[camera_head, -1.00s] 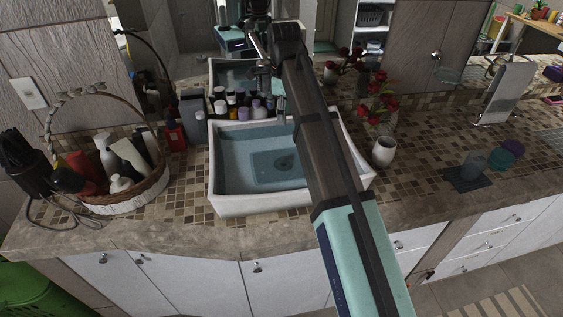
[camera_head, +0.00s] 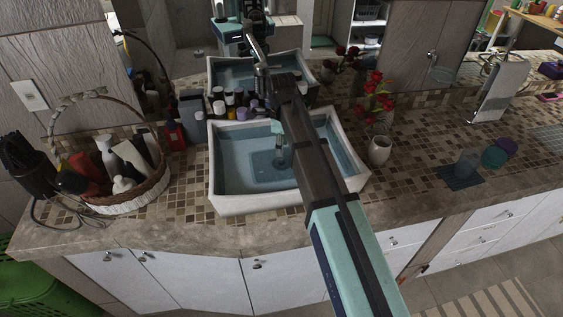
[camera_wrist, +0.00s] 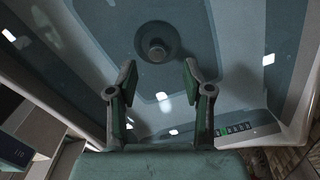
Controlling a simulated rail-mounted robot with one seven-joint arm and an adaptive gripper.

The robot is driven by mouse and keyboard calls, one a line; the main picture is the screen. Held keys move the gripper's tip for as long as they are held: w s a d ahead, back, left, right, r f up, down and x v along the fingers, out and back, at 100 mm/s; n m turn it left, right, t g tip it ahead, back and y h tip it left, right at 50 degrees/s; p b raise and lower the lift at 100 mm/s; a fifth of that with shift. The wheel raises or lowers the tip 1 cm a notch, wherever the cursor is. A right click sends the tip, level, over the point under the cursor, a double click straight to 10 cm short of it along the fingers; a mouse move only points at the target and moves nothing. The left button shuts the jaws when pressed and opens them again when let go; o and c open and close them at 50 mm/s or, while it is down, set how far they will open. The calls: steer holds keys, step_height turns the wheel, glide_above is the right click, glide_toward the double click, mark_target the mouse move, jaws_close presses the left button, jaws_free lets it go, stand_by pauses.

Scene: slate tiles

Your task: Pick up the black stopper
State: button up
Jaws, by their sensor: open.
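The dark round stopper (camera_wrist: 156,46) sits in the drain at the bottom of the sink in the wrist view. It has a raised round knob in its middle. My gripper (camera_wrist: 159,72) is open and empty, with its two fingers spread apart. In the wrist view the stopper appears beyond the fingertips, roughly centred between them, and apart from them. In the head view my arm reaches over the white-rimmed sink (camera_head: 240,206), with my gripper pointing down into the basin.
Several bottles (camera_head: 232,101) stand behind the sink. A wicker basket (camera_head: 128,203) of toiletries is at the left, and a white vase (camera_head: 379,151) with red flowers is close to the sink's right side. The sink's walls surround my gripper. A mirror stands behind.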

mark_target(281, 161)
steer(key=shift+s+f+p, duration=0.2)
steer(key=shift+f+p, duration=0.65)
steer(key=shift+f, duration=1.35)
jaws_close()
